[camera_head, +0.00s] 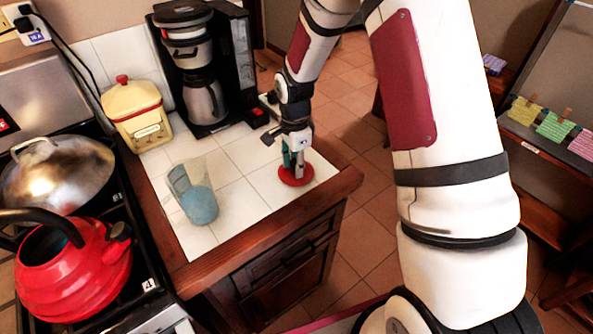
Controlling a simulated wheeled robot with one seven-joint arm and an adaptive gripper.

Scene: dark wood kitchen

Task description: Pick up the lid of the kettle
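The red kettle (75,275) stands on the stove at the lower left, with a dark handle over its top and a dark patch there that looks like its opening. A round, flat red lid (296,178) lies on the white tiled counter near its right front corner. My gripper (293,168) points down directly over the lid, with its fingertips at the lid's middle. The fingers hide the middle of the lid and any knob there. I cannot tell whether they are closed on it. The lid appears to rest on the tiles.
A coffee maker (236,70) and a yellow canister (138,118) stand at the back. A lidded metal pan (60,172) is on the stove. The counter's wooden edge (270,233) is close to the lid.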

